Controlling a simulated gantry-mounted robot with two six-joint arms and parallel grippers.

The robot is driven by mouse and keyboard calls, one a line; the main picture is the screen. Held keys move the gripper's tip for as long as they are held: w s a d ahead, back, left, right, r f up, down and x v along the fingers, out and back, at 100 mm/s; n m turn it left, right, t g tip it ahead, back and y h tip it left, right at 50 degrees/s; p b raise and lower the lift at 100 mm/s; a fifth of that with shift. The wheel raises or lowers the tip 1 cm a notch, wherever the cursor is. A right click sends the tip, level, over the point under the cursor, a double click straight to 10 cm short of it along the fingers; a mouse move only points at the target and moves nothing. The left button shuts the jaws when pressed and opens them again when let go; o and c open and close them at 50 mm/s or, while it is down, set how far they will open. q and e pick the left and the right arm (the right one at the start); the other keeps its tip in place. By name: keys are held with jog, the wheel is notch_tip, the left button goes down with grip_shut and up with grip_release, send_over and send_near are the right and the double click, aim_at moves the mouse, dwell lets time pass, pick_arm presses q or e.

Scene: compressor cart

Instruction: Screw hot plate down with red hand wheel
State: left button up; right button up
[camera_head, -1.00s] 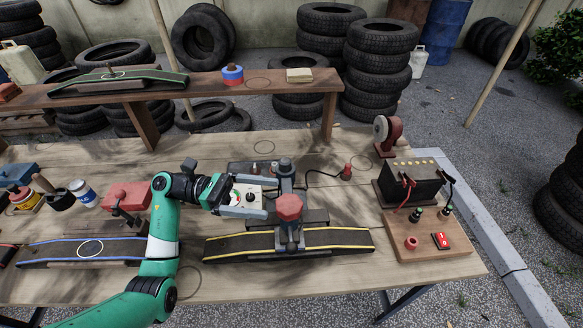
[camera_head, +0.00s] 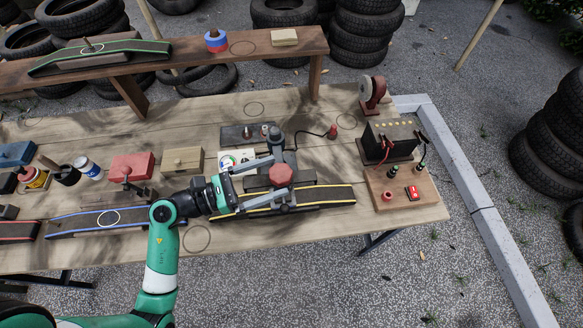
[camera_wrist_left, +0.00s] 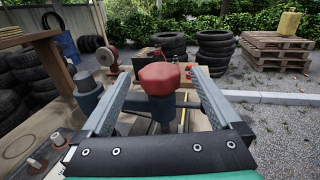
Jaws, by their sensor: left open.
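The red hand wheel (camera_head: 281,175) is an octagonal knob on top of a grey clamp that stands over a black track piece with yellow edges (camera_head: 325,195). My left gripper (camera_head: 272,180) is open, with one finger on each side of the hand wheel. In the left wrist view the hand wheel (camera_wrist_left: 160,78) sits between the two grey fingers, with gaps visible on both sides. I cannot tell the hot plate apart; the parts under the clamp are mostly hidden by it and the gripper. My right gripper is not in view.
A black box (camera_head: 390,138) with cables and a wooden board with a red switch (camera_head: 413,192) stand to the right. A white gauge box (camera_head: 236,158) is just behind the gripper. A raised shelf (camera_head: 190,58) runs along the back.

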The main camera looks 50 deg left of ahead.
pick_arm(q)
jog(key=x, duration=0.5)
jog(key=shift+w+d, duration=0.1)
jog(key=shift+w, duration=0.2)
jog(key=c, duration=1.4)
jog(key=m+g+h+b, duration=0.2)
jog(key=h, duration=0.1)
jog(key=m+g+h+b, duration=0.1)
jog(key=m+h, duration=0.1)
jog(key=shift+s+d+f, duration=0.2)
jog(key=shift+s+d, duration=0.05)
jog(key=shift+d, duration=0.1)
jog(key=shift+s+d+r+m+g+h, duration=0.15)
jog(key=shift+m+g+h, duration=0.15)
jog(key=shift+g+h, duration=0.15)
